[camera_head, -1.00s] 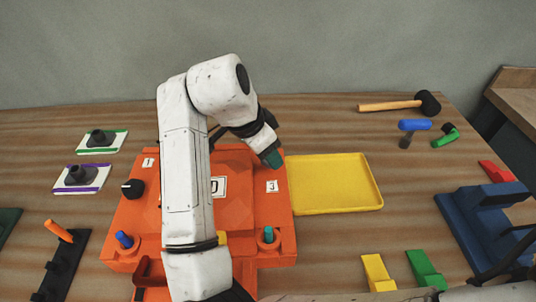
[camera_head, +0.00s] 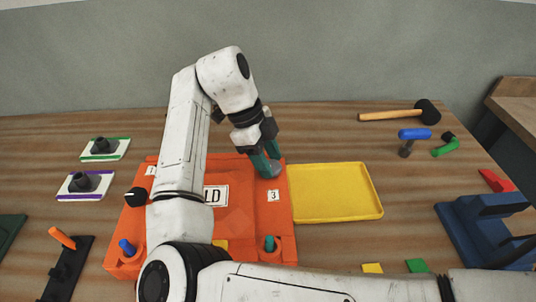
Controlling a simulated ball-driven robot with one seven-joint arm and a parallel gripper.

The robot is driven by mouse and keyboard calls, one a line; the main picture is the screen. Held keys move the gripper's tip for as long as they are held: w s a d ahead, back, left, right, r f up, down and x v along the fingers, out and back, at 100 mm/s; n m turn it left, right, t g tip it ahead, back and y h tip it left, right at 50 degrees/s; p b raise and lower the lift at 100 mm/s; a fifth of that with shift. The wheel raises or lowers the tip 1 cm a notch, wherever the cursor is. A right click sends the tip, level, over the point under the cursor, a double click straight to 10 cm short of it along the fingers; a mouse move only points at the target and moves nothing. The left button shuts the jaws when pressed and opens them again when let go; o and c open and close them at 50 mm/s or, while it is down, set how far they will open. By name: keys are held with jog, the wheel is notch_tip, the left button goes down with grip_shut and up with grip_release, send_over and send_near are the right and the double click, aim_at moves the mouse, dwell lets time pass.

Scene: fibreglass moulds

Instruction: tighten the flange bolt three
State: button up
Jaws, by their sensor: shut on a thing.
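The orange mould (camera_head: 230,220) lies on the wooden bench, with a label "3" (camera_head: 273,196) near its right edge. My gripper (camera_head: 266,160), with teal fingers, points down and is shut on this knob. The fingers hide much of the knob, so its thread and seating cannot be seen. My arm covers the left middle of the mould and part of its front.
A black knob (camera_head: 136,196) is on the mould's left side. Blue (camera_head: 126,247) and teal (camera_head: 269,243) pegs stand at its front corners. A yellow tray (camera_head: 335,215) lies empty to the right. A mallet (camera_head: 400,111) and a blue-handled tool (camera_head: 414,134) lie behind it.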

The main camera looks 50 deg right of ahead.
jog(key=m+y+p, duration=0.1)
jog(key=m, duration=0.1)
jog(key=m+y+p, duration=0.1)
jog(key=m, duration=0.2)
jog(key=shift+w+d+m, duration=0.1)
jog(key=shift+d+m, duration=0.05)
jog(key=shift+m, duration=0.15)
dwell(0.4)
jog(key=o, duration=1.1)
jog(key=shift+d, duration=0.1)
jog(key=shift+c, duration=0.2)
